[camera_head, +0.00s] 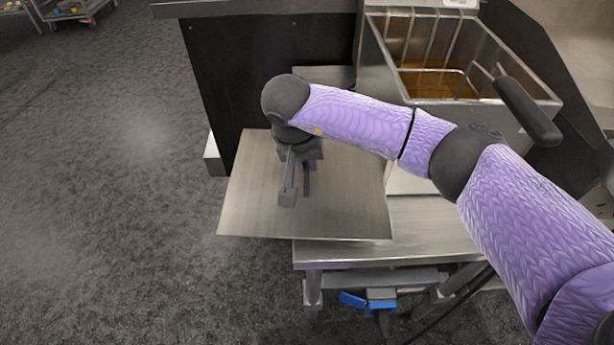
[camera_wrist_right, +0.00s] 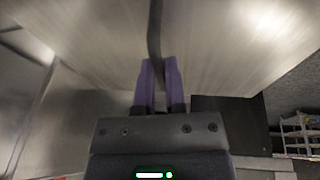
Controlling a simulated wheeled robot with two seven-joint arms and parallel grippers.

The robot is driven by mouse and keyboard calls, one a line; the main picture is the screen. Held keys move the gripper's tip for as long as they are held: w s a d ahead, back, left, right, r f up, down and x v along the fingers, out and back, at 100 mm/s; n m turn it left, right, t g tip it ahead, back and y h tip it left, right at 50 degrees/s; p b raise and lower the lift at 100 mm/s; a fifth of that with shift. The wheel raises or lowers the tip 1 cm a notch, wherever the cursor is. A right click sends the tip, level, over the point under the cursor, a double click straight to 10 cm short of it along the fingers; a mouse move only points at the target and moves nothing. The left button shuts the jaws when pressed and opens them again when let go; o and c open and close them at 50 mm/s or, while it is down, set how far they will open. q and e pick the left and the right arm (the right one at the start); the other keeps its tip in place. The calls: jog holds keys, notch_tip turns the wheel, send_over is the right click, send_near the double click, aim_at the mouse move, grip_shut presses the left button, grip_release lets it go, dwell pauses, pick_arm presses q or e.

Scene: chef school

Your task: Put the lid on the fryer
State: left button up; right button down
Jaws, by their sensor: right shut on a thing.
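The lid (camera_head: 345,195) is a flat square metal sheet in the middle of the head view. My right gripper (camera_head: 297,183) is over it, shut on its handle, whose grey bar shows near the jaws. In the right wrist view the lid (camera_wrist_right: 225,45) fills the top, and the dark handle (camera_wrist_right: 155,35) runs between the fingers of the gripper (camera_wrist_right: 159,75). The fryer (camera_head: 375,75) is behind and right of the lid. Its vat is uncovered, with amber oil and a wire basket (camera_head: 430,70) inside. My left gripper is not in view.
The basket's black handle (camera_head: 527,110) juts out over the fryer's front right. A metal table (camera_head: 430,230) lies partly under the lid, with blue pieces (camera_head: 368,300) below it. A dark-sided counter (camera_head: 270,85) stands left of the fryer. Open floor (camera_head: 110,200) is at left.

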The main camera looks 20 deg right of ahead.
aim_at(306, 164)
notch_tip(306, 164, up, 20)
jog(key=f+p, duration=0.1)
jog(key=p, duration=0.4)
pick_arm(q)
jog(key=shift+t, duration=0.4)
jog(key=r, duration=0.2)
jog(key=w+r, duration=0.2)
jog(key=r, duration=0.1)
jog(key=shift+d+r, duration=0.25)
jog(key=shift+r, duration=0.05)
pick_arm(e)
jog(key=s+d+n, duration=0.1)
jog(key=s+n, duration=0.2)
jog(key=s, duration=1)
jog(key=shift+f+n+t+y, duration=0.2)
jog(key=shift+n+t+y, duration=0.1)
jog(key=shift+t+y, duration=0.1)
